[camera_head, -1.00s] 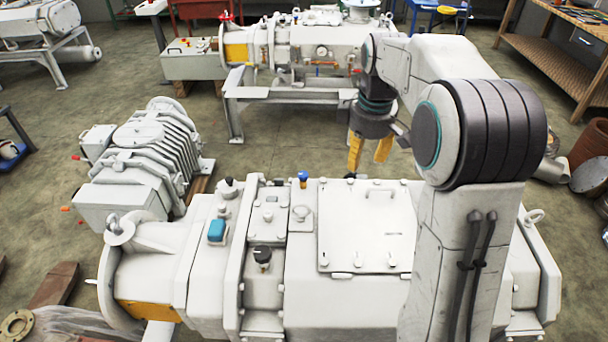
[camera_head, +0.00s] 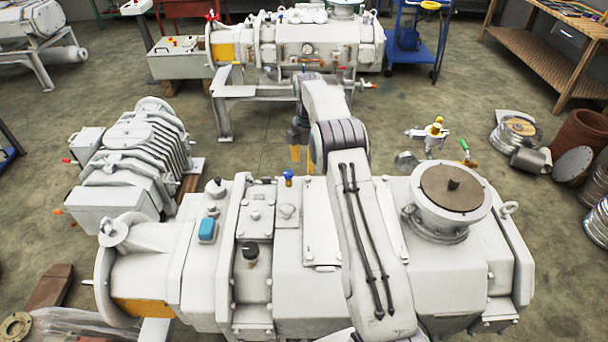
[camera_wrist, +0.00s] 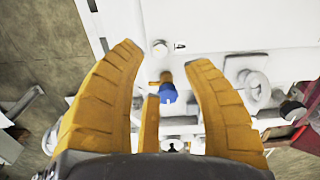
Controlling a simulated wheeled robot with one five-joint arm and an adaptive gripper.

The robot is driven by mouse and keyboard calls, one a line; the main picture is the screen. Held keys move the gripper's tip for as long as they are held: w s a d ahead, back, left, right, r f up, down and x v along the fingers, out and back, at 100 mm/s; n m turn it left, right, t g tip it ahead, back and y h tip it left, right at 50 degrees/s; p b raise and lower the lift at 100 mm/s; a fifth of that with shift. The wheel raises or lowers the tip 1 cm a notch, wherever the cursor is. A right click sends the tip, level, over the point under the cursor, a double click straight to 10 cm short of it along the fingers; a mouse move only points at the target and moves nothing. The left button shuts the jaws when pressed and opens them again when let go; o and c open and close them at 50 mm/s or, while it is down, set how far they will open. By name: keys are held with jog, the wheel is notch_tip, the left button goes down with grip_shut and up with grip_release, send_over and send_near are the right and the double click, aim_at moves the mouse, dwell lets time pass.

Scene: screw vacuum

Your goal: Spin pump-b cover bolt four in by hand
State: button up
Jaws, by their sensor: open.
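The near pump's white cover (camera_head: 318,240) is a flat plate, mostly hidden behind my arm in the head view. A small bolt (camera_head: 309,263) shows at its near edge. I cannot tell which bolt is number four. My gripper (camera_head: 303,156) points down beyond the pump's far edge, its yellow fingers spread. In the wrist view my gripper (camera_wrist: 164,55) is open, with no object gripped. A round bolt head (camera_wrist: 160,47) on a pale surface shows between the fingertips. A blue-capped fitting (camera_wrist: 168,93) shows between the fingers, below that bolt head in the picture.
A blue-capped fitting (camera_head: 288,178) stands on the near pump, left of the cover. A round flanged port (camera_head: 452,188) rises right of my arm. A finned pump (camera_head: 130,170) stands at left. Another pump (camera_head: 300,45) is on a stand behind. Open floor lies between.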

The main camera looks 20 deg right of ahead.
aim_at(308, 178)
jog(key=shift+f+p, duration=0.55)
jog(key=shift+f, duration=2.55)
jog(key=shift+c, duration=0.2)
grip_shut()
jog(key=shift+s, duration=0.1)
